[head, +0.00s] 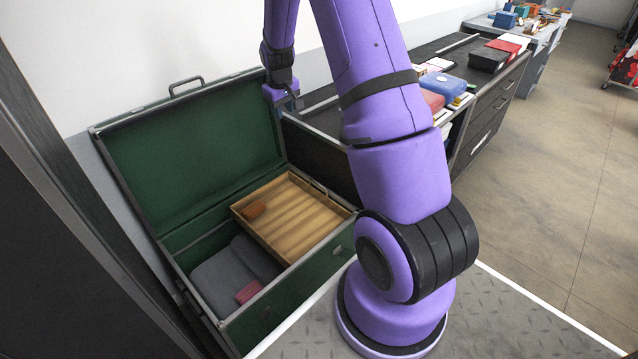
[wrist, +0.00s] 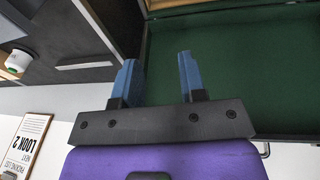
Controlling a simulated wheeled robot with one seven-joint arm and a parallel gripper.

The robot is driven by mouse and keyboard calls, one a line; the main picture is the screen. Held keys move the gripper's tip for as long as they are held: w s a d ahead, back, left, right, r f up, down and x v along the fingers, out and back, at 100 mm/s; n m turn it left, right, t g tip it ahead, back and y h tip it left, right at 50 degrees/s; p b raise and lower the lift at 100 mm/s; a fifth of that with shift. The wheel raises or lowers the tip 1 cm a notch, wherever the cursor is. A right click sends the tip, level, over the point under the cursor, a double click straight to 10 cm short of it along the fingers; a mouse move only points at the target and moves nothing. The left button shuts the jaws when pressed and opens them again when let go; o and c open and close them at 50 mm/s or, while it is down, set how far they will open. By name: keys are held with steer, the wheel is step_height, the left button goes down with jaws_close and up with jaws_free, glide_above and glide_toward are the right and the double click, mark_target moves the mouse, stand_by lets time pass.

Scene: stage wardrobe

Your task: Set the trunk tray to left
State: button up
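The open green trunk (head: 134,172) stands against the wall, its lid raised and leaning back. The wooden trunk tray (head: 318,241) sits in the right part of the trunk, at its upper level. A small brown block (head: 255,211) lies in the tray. In the left part, grey folded cloth (head: 222,277) and a small red item (head: 248,292) lie lower down. My gripper (head: 288,101) is above the trunk, near the right end of the raised lid. In the wrist view my gripper (wrist: 157,76) has its two blue fingers apart with nothing between them.
A dark counter with drawers (head: 490,105) runs along the wall to the right, bearing a blue box (head: 442,86) and several other items. A dark panel (head: 55,250) rises close at the left. Open floor (head: 560,170) lies to the right.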

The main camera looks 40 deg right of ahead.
steer(key=d+f+g, duration=0.1)
steer(key=d+f, duration=0.2)
steer(key=f, duration=0.4)
steer(key=d+f, duration=0.4)
steer(key=f, duration=0.4)
glide_toward(319, 184)
steer(key=shift+n+g+h, duration=0.3)
steer(key=shift+g, duration=0.1)
steer(key=f, duration=0.5)
steer(key=d+f, duration=0.1)
steer(key=f, duration=0.2)
steer(key=shift+w+f, duration=0.25)
jaws_close()
